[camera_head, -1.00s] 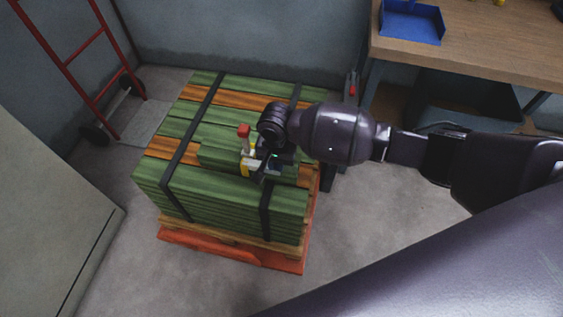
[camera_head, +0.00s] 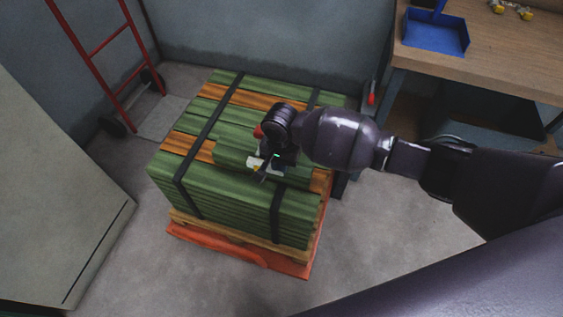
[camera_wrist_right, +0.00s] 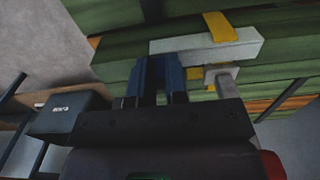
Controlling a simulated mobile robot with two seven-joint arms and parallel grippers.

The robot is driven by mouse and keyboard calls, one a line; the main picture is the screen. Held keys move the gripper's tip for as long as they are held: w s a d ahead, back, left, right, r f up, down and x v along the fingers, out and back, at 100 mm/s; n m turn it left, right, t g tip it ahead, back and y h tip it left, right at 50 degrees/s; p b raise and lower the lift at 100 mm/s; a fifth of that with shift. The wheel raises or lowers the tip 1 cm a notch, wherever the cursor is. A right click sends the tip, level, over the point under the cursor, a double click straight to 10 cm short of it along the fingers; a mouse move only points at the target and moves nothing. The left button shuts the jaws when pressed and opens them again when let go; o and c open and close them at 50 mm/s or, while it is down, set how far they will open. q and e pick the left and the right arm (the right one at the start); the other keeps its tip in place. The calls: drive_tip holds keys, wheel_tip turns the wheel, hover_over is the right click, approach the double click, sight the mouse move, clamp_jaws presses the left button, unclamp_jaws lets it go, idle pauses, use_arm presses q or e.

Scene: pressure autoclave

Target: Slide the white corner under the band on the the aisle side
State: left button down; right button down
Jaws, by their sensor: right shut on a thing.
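The white corner (camera_wrist_right: 205,42) is a pale bar with yellow marks in the right wrist view, lying along the edge of green boards. A pale post (camera_wrist_right: 226,85) rises from beside it, with a red knob (camera_wrist_right: 270,165) near. In the head view only a small white part (camera_head: 255,163) shows beside my right gripper (camera_head: 268,168). That gripper's blue fingers (camera_wrist_right: 164,78) are shut at the white corner; the exact grip is hidden. Dark bands cross the stack: one at left (camera_head: 205,135), one at right (camera_head: 277,212), partly covered by my arm. I cannot tell whether the corner touches a band.
The green and orange board stack (camera_head: 235,190) stands on a wooden and red pallet (camera_head: 215,243). A red hand truck (camera_head: 97,45) is behind left, a grey cabinet (camera_head: 60,200) at left. A bench (camera_head: 500,62) with a blue tray (camera_head: 437,35) is at right. Floor in front is clear.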

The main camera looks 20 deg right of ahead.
drive_tip(key=c, duration=1.1)
unclamp_jaws()
drive_tip(key=shift+o, duration=0.2)
wheel_tip(320, 180, up, 10)
drive_tip(key=p, duration=0.3)
drive_tip(key=shift+f, duration=0.1)
drive_tip(key=s+f+n+t+y+p, duration=0.35)
drive_tip(key=s+f+t, duration=0.2)
drive_tip(key=s, duration=0.75)
use_arm(q)
wheel_tip(320, 180, up, 7)
drive_tip(key=t+p, duration=0.1)
drive_tip(key=p, duration=0.1)
drive_tip(key=shift+w+a+r, duration=0.15)
drive_tip(key=shift+r, duration=0.05)
use_arm(e)
drive_tip(key=s+d+r+n+t+h, duration=0.1)
drive_tip(key=s+d+n+t, duration=0.1)
drive_tip(key=s+d, duration=0.5)
drive_tip(key=s+d+r+n+t+h, duration=0.2)
drive_tip(key=s+d+t, duration=0.1)
drive_tip(key=s+d, duration=0.4)
drive_tip(key=s, duration=0.3)
drive_tip(key=shift+d+r, duration=0.2)
drive_tip(key=shift+r, duration=0.1)
